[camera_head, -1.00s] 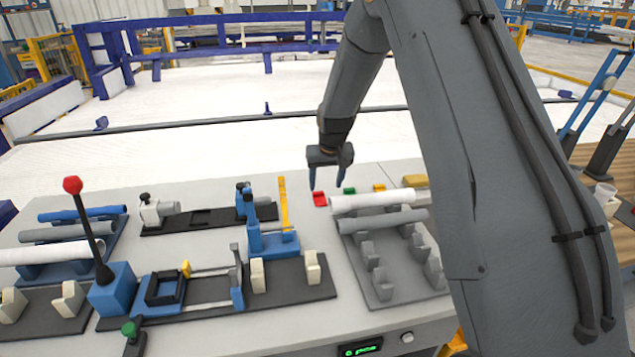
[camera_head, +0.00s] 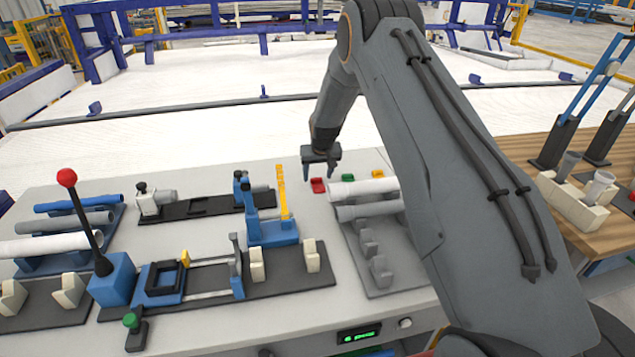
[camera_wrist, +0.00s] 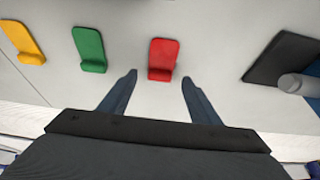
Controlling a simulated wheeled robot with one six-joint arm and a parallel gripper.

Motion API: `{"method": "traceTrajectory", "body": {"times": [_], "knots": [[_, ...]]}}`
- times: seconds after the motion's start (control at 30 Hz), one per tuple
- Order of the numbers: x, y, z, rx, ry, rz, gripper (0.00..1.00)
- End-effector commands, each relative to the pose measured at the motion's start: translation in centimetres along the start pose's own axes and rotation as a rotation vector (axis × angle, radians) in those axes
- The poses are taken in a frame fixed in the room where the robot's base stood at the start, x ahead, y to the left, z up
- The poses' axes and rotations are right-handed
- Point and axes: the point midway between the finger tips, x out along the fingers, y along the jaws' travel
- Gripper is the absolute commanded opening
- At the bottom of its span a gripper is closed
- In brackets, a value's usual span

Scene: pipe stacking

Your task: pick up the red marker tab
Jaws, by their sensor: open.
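The red marker tab (camera_head: 318,186) lies on the grey worktop toward its back edge. In the wrist view the red tab (camera_wrist: 163,60) lies flat just beyond the fingertips, between their lines and slightly nearer the left of them in breadth. My gripper (camera_head: 320,178) points down close to the tab in the head view. In the wrist view my gripper (camera_wrist: 158,78) is open, its two dark fingers apart and empty. I cannot tell the exact height of the fingertips above the worktop.
A green tab (camera_wrist: 89,50) and a yellow tab (camera_wrist: 23,42) lie left of the red one in the wrist view. A rack with white and grey pipes (camera_head: 362,188) stands close by. A blue fixture with a yellow upright (camera_head: 282,192) stands left of my gripper in the head view.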

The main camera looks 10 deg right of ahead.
Motion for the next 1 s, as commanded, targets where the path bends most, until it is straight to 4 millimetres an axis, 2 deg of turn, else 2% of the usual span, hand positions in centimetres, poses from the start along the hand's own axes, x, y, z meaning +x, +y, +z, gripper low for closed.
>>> {"method": "traceTrajectory", "body": {"times": [0.2,0.5,0.53,0.7,0.8,1.0], "knots": [[1.8,0.0,0.0,0.000,0.000,0.000,0.57],[2.2,0.0,0.0,0.000,0.000,0.000,0.57],[2.2,0.0,0.0,0.000,0.000,0.000,0.55],[2.2,0.0,0.0,0.000,0.000,0.000,0.27],[2.2,0.0,0.0,0.000,0.000,0.000,0.13],[2.1,0.0,0.0,0.000,0.000,0.000,0.13]]}}
